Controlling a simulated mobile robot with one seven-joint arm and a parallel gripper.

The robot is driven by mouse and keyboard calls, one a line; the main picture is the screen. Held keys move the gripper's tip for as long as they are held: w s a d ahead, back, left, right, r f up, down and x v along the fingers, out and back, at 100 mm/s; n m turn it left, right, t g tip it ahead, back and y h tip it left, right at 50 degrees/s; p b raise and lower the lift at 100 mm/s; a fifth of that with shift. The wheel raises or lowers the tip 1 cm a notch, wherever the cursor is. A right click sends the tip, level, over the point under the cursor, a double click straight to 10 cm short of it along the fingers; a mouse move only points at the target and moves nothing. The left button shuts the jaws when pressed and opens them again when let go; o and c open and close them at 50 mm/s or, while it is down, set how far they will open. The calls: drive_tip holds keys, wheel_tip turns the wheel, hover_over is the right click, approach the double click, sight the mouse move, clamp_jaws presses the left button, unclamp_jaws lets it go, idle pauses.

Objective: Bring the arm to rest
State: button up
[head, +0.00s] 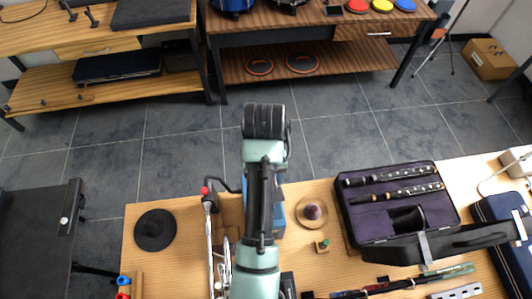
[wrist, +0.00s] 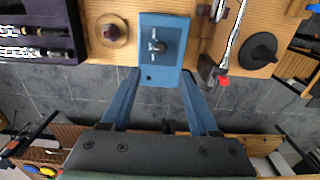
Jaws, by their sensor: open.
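My gripper (wrist: 161,76) is open in the wrist view, its two blue fingers spread apart with nothing seen held between them. Beyond the fingertips a blue block (wrist: 165,75) with a small metal fitting on its top lies at the edge of the wooden table (wrist: 112,50). Whether a fingertip touches the block I cannot tell. In the head view my green and black arm reaches out over the table (head: 185,210). It hides most of the blue block (head: 279,222), and my gripper cannot be made out there.
A purple-lined case (head: 350,215) with dark woodwind parts lies open to the right. A tan disc (head: 302,219) and a black disc (head: 155,230) flank my arm. A silver instrument (head: 209,240) lies left of it. Grey floor (head: 180,150) is open between the table and the benches.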

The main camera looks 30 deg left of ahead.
drive_tip(key=w+r+m+t+y+b, duration=0.1)
drive_tip(key=w+r+t+y+b, duration=0.1)
drive_tip(key=w+r+t, duration=0.6)
drive_tip(key=w+d+r+m+t+b, duration=0.1)
drive_tip(key=w+r+t, duration=0.15)
drive_tip(key=r, duration=0.35)
drive_tip(key=w+d+r+t, duration=0.1)
drive_tip(key=w+r+t, duration=0.15)
drive_tip(key=r, duration=0.35)
drive_tip(key=w+d+r+m+t+b, duration=0.1)
drive_tip(key=w+d+r, duration=0.1)
drive_tip(key=w+r, duration=0.35)
drive_tip(key=s+d+r+m+t+b, duration=0.1)
drive_tip(key=s+d+r+t, duration=0.25)
drive_tip(key=r, duration=0.55)
drive_tip(key=s+d+r+m+t+b, duration=0.1)
drive_tip(key=s+d+r+t, duration=0.2)
drive_tip(key=r, duration=0.7)
drive_tip(key=s+d+r+m+t+h+b, duration=0.1)
drive_tip(key=s+d+r+t+h, duration=0.1)
drive_tip(key=s+r+t, duration=0.5)
drive_tip(key=s+r, duration=0.4)
drive_tip(key=shift+s+d+m, duration=0.25)
drive_tip(key=shift+d+m, duration=0.1)
drive_tip(key=shift+m, duration=0.05)
drive_tip(key=shift+c, duration=0.9)
